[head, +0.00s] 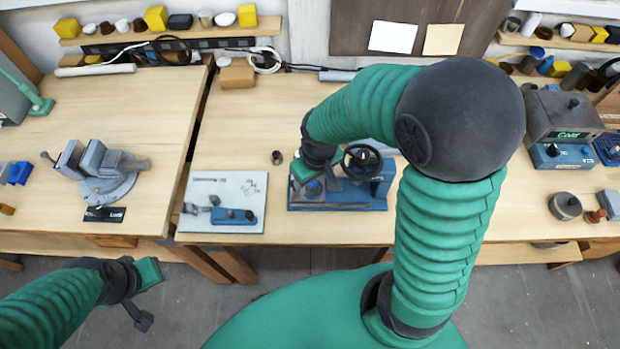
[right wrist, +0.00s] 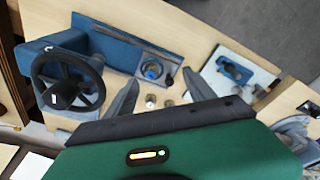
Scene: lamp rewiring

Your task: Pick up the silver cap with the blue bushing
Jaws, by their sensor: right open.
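A round blue bushing in a silver-grey ring (right wrist: 152,71) sits on the bed of the blue press in the right wrist view; this looks like the silver cap. In the head view a blue spot (head: 313,187) shows there, partly covered by my gripper. My right gripper (right wrist: 162,92) is open and empty, with one finger on each side of the space in front of the cap. In the head view my right gripper (head: 316,180) is over the press's left part. My left gripper (head: 144,298) hangs at the lower left, away from the table; its jaws are unclear.
The blue press (head: 372,190) has a black handwheel (head: 362,158). Two small metal pieces (right wrist: 151,101) lie on the table between my right fingers in the wrist view. A white mat (head: 250,190) with a blue fixture lies left of the press. A grey vise (head: 100,170) stands farther left.

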